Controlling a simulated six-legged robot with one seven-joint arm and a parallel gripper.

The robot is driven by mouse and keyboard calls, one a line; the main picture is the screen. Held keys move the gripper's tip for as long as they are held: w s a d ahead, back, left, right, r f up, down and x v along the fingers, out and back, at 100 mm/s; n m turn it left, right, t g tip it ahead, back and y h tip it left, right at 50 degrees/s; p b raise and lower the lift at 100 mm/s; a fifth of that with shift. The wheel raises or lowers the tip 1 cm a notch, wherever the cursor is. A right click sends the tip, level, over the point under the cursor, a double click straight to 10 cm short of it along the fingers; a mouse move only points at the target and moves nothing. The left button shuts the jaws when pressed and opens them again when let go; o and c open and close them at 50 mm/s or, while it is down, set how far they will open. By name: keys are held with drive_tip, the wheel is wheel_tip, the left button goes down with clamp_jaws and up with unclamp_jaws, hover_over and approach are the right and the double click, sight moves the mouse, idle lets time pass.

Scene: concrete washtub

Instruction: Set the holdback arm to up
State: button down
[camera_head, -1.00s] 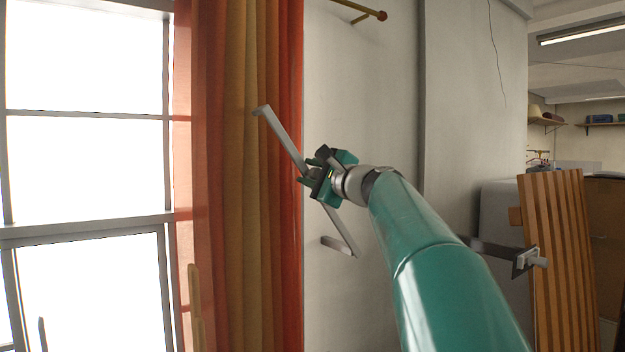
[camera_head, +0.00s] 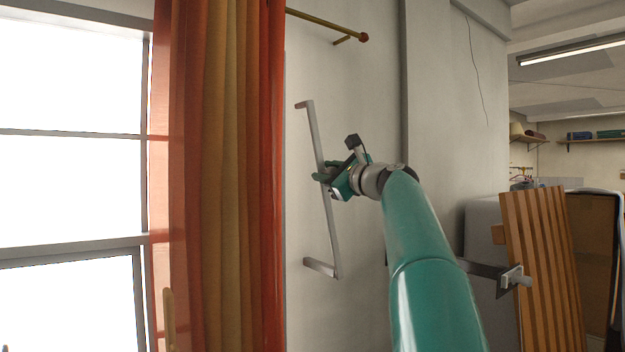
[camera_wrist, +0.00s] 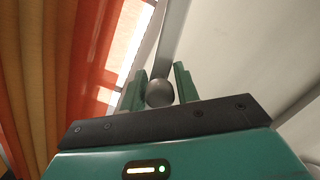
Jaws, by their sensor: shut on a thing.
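The holdback arm is a slim grey metal bar (camera_head: 329,225) in front of the pale wall. It stands nearly upright, its top leaning slightly left, with a short bent tip (camera_head: 304,104) at the top. Its lower end meets a short grey piece (camera_head: 320,267) near the wall. My gripper (camera_head: 325,176) is at the bar's middle, shut on it. In the wrist view, a round grey knob (camera_wrist: 160,94) sits between my two green fingers, with the bar (camera_wrist: 173,40) running up behind it. The fingers partly hide the bar's middle.
An orange and yellow curtain (camera_head: 225,190) hangs just left of the bar, beside a bright window (camera_head: 70,190). A brass rod (camera_head: 325,22) sticks out above. A slatted wooden panel (camera_head: 545,270) leans at the right. Bare wall lies around the bar.

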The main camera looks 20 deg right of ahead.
drive_tip(key=shift+w+d+r+m+h, duration=0.15)
drive_tip(key=shift+d+m, duration=0.2)
drive_tip(key=shift+d, duration=0.4)
drive_tip(key=shift+w+d+r+m+h, duration=0.1)
drive_tip(key=shift+d+m, duration=0.2)
drive_tip(key=shift+d, duration=0.45)
drive_tip(key=shift+w+d+r+m+h, duration=0.15)
drive_tip(key=shift+d+m, duration=0.2)
drive_tip(key=shift+d, duration=0.4)
drive_tip(key=shift+f, duration=0.1)
drive_tip(key=c, duration=1.2)
unclamp_jaws()
drive_tip(key=shift+s, duration=0.15)
drive_tip(key=v, duration=1.3)
drive_tip(key=shift+s+d+f, duration=0.1)
drive_tip(key=shift+s, duration=0.1)
